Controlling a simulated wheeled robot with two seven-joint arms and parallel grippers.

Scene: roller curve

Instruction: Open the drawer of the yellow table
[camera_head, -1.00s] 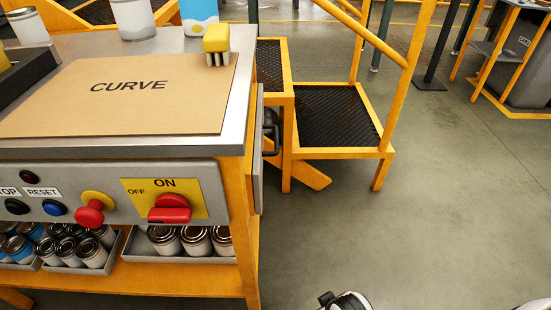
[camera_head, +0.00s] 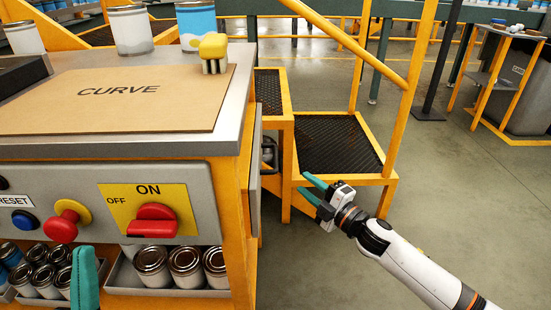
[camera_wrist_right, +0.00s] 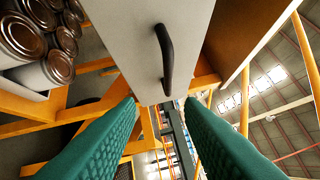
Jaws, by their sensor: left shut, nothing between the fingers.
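The yellow table (camera_head: 238,262) stands at the left in the head view, with a steel top. The drawer's grey front (camera_head: 254,165) shows edge-on at the table's right side. In the right wrist view the drawer front (camera_wrist_right: 140,70) faces me, with a curved black handle (camera_wrist_right: 166,60) running along it. My right gripper (camera_head: 305,186) is open and empty, to the right of the drawer front and apart from it. In the wrist view the handle is ahead of its spread teal fingers. My left gripper (camera_head: 85,280) is shut and empty at the lower left, before the table's lower shelf.
A control panel with a red switch (camera_head: 152,220) is on the table's front. Cans (camera_head: 186,266) stand in trays below. Yellow steps (camera_head: 340,145) stand behind my right gripper.

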